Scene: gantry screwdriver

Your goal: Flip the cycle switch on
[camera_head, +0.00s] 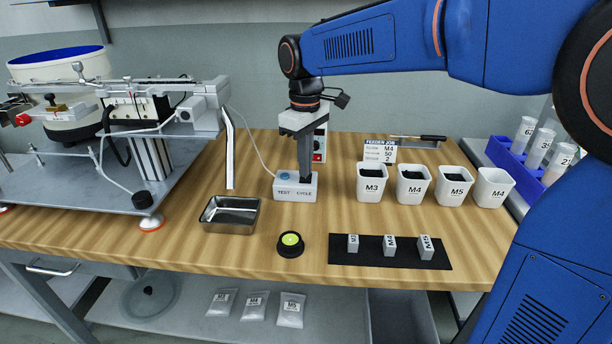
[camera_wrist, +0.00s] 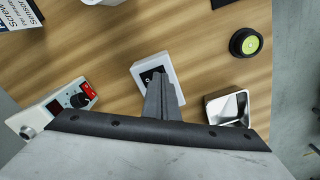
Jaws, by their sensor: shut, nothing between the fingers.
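A small white box (camera_head: 296,194) labelled TEST and CYCLE stands on the wooden table, with a blue round button (camera_head: 284,176) on its TEST side. My gripper (camera_head: 306,180) is shut and empty, pointing down over the CYCLE side. Its fingers hide the cycle switch in the head view. In the wrist view, the white box (camera_wrist: 170,60) lies beyond my fingertips (camera_wrist: 158,76), and part of a black switch (camera_wrist: 147,77) shows at their left. I cannot tell if the fingertips touch the switch or which way it is set.
A control box (camera_wrist: 72,103) with a red switch and a knob stands close behind my gripper. A steel tray (camera_head: 229,228) and a black, green-topped puck (camera_head: 290,245) lie in front. White cups (camera_head: 371,193) stand to the right, and a feeder machine (camera_head: 150,110) to the left.

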